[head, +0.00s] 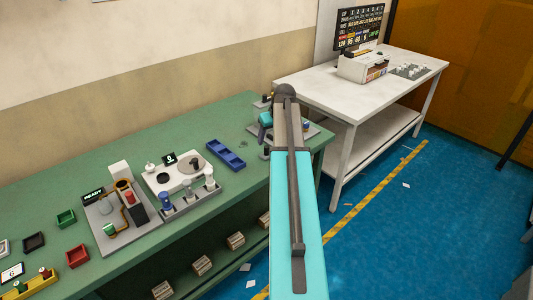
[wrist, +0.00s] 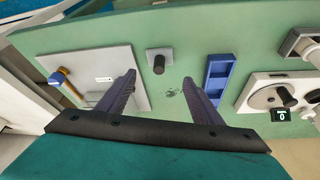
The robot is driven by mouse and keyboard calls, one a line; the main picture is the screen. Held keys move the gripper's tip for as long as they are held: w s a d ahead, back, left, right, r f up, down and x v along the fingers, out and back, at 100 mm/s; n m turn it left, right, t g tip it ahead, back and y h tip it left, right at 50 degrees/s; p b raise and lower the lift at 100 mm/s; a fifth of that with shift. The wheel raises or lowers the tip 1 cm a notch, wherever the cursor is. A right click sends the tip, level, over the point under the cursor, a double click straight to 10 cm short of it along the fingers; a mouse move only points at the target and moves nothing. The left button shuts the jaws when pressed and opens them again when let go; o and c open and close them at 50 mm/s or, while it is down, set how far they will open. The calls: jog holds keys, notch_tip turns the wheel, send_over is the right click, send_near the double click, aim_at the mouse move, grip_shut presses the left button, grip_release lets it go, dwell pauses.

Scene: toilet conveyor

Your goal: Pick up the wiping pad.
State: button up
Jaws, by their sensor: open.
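What looks like the wiping pad, a small grey square with a dark upright cylindrical handle (wrist: 158,64), sits on the green bench (wrist: 190,55) in the wrist view. My gripper (wrist: 160,77) is open and empty. Its two dark fingers point toward the pad, one on each side of the handle in the picture, and do not touch it. How high the fingertips are above the bench is hard to tell. In the head view my arm covers most of this spot, so the pad cannot be made out surely there.
A blue tray (wrist: 218,77) and a white device with a dial (wrist: 272,92) are to the right. The head view shows a white table (head: 400,63) beyond the bench.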

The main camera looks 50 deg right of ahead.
aim_at(267, 147)
jog(key=shift+p+x, duration=0.6)
jog(key=shift+x, duration=2.05)
jog(key=shift+p+x, duration=1.05)
jog(key=shift+x, duration=0.35)
jog(key=shift+p+x, duration=0.35)
jog(key=shift+x, duration=0.85)
jog(key=c, duration=0.8)
